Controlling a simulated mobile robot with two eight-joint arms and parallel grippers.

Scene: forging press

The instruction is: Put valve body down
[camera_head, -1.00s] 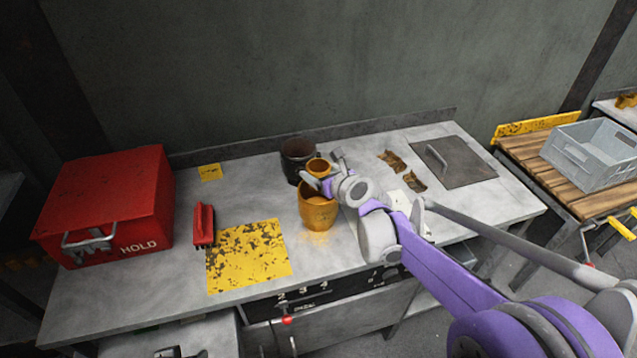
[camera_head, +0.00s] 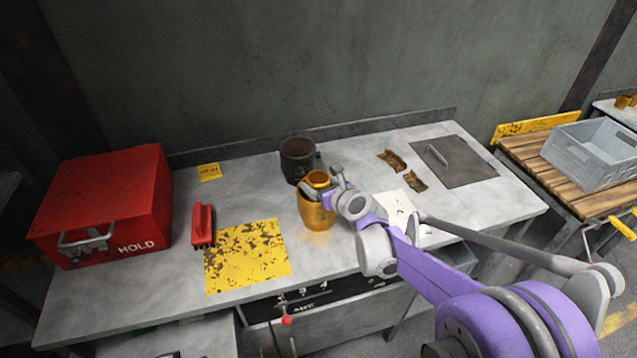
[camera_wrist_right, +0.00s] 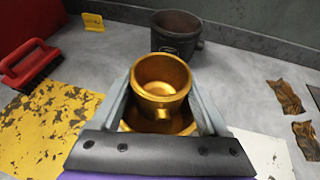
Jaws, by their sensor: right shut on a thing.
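The valve body (camera_head: 317,212) is a golden, brass-like piece with a round open neck on top and a wider lower part. It is upright over the middle of the grey bench (camera_head: 345,257). My right gripper (camera_head: 313,190) is shut on it, coming from the right. In the right wrist view the valve body (camera_wrist_right: 162,78) sits between the two grey fingers, its open mouth facing up. Its underside is hidden, so I cannot tell whether it touches the bench. My left gripper is not in view.
A dark pot (camera_head: 298,160) stands close behind the valve body. A worn yellow plate (camera_head: 247,255), red brush (camera_head: 203,225) and red HOLD box (camera_head: 105,205) are to the left. Brown scraps (camera_head: 392,160), a white sheet (camera_head: 396,207) and a dark handled plate (camera_head: 462,165) lie right.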

